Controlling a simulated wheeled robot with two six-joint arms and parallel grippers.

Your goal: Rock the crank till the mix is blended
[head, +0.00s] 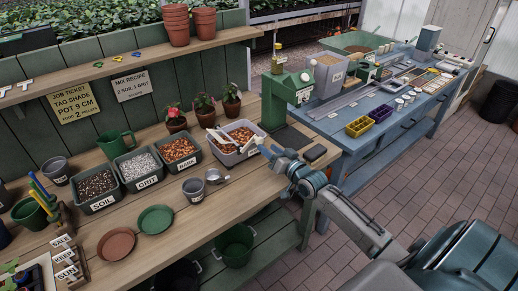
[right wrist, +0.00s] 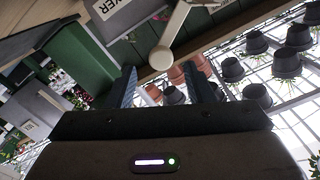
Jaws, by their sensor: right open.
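A grey tub (head: 227,158) of brown mix stands at the right part of the wooden bench. A white crank piece (head: 214,137) lies over its left side, and a small white end shows at its right side by my right gripper (head: 266,152). In the right wrist view, my right gripper (right wrist: 170,88) is open, its two fingers apart with nothing held. A white crank arm with a round end (right wrist: 162,58) shows just beyond the gap between the fingertips. A partly cut-off label (right wrist: 112,8) is near it. My left gripper is not in view.
Labelled bins of soil (head: 96,188), grit (head: 139,166) and bark (head: 178,152) stand left of the tub. A metal cup (head: 193,189) and scoop sit in front. A green machine (head: 285,98) stands behind my gripper. Bare bench lies right of the saucers.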

